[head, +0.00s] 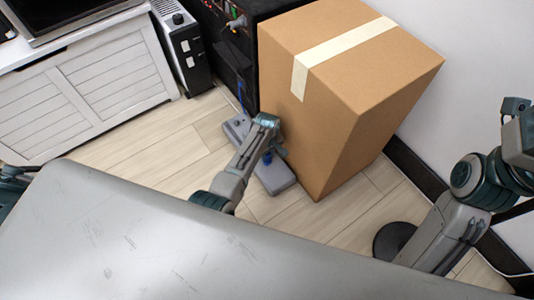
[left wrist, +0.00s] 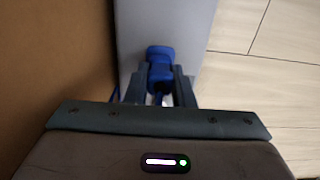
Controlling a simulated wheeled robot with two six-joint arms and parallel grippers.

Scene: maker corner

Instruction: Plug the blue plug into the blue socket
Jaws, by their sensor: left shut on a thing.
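My left gripper (left wrist: 159,80) is shut on the blue plug (left wrist: 161,72), which sits between its two fingers in the left wrist view. The plug is over a grey block (left wrist: 130,35); whether it touches or enters a socket I cannot tell. In the head view my left gripper (head: 272,150) is low over the long grey block (head: 281,181) on the floor.
A large taped cardboard box (head: 335,100) stands right against the grey block. A black cabinet (head: 232,60) with a blue cable is behind. A white slatted cabinet (head: 110,80) is at the left. Wooden floor (head: 185,150) is clear left of the block. A grey surface (head: 150,230) fills the foreground.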

